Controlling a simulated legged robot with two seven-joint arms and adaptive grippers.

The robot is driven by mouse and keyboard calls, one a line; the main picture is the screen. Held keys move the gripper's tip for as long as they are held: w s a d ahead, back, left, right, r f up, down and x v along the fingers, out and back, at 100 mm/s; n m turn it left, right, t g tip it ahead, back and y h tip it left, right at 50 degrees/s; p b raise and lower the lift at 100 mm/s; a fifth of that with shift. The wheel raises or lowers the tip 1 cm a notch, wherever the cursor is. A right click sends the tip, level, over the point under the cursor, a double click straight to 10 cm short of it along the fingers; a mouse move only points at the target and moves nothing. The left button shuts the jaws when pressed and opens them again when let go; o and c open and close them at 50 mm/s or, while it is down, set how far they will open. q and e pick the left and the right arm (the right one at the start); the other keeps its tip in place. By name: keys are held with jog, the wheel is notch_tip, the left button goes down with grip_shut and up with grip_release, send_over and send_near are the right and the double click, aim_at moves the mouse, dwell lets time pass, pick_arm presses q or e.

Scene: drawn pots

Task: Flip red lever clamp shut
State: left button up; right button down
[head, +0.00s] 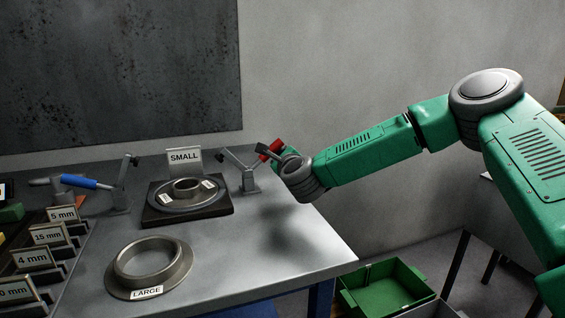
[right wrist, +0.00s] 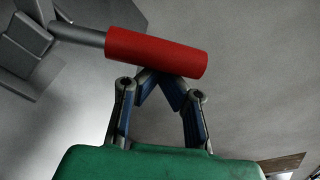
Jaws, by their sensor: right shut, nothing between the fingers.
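The red lever clamp stands near the far right corner of the grey table. Its red handle (head: 270,150) points up and to the right from the grey clamp body (head: 248,180). In the right wrist view the red handle (right wrist: 155,52) lies across the top of my fingers. My right gripper (head: 279,151) is shut and empty, right beside the handle. In the right wrist view its fingers (right wrist: 162,82) meet in a peak whose tips are partly covered by the handle; I cannot tell whether they touch it. My left gripper is out of view.
A plate with a SMALL ring (head: 187,187) sits left of the red clamp. A blue-handled clamp (head: 80,182) stands farther left. A LARGE ring (head: 150,265) lies in front, beside labelled bins (head: 45,258). A green crate (head: 385,287) is below the table's right edge.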

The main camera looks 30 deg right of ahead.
aim_at(262, 157)
jog(key=shift+w+a+r+n+p, duration=0.1)
jog(key=shift+a+r+n+p, duration=0.15)
jog(key=shift+r+n, duration=0.2)
jog(key=shift+a+r+n+p, duration=0.15)
jog(key=shift+a+r+n, duration=0.05)
jog(key=shift+r+n, duration=0.25)
jog(key=a+r+n, duration=0.1)
jog(key=a+n+p, duration=0.1)
jog(key=shift+w+r+n+h, duration=0.2)
jog(key=shift+r+n+h, duration=0.1)
jog(key=shift+r+h, duration=0.1)
jog(key=n, duration=0.1)
jog(key=a+n, duration=0.1)
jog(key=a+r+n+p, duration=0.1)
jog(key=shift+w+t, duration=0.25)
jog(key=shift+t, duration=0.15)
jog(key=shift+w+a+r+n+p, duration=0.1)
jog(key=shift+a+r+n+p, duration=0.05)
jog(key=shift+a+n, duration=0.25)
jog(key=shift+w+a+r+n+p, duration=0.15)
jog(key=shift+a+n, duration=0.15)
jog(key=shift+n, duration=0.2)
jog(key=shift+s+f, duration=0.1)
